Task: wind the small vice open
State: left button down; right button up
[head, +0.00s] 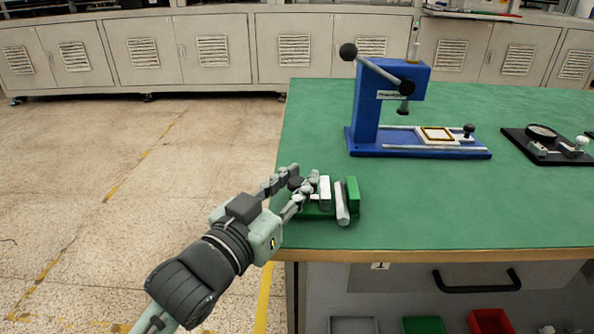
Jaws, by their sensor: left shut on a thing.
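The small vice (353,190) is green and sits near the left front corner of the green-topped bench. A pale rod or cylinder (342,205) leans or lies between its jaws, beside a white block-like jaw part (324,191). My left gripper (301,188) reaches in from the left and is shut at the vice's left end, where the handle appears to be. The fingers hide most of what they hold and part of the vice's left side. My right gripper is out of view.
A blue press (368,105) with a long lever stands behind the vice. A black fixture plate (545,150) lies at the right. The bench top (440,205) is clear to the vice's right. A drawer handle (477,288) and small bins are below the front edge.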

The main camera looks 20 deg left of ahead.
pick_arm(q)
jog(key=shift+n+y, duration=0.7)
jog(key=shift+y, duration=0.4)
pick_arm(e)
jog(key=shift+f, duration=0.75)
pick_arm(q)
jog(key=c, duration=1.2)
grip_release()
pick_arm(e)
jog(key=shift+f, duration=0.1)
pick_arm(q)
jog(key=shift+m+h, duration=0.4)
jog(key=shift+h, duration=0.2)
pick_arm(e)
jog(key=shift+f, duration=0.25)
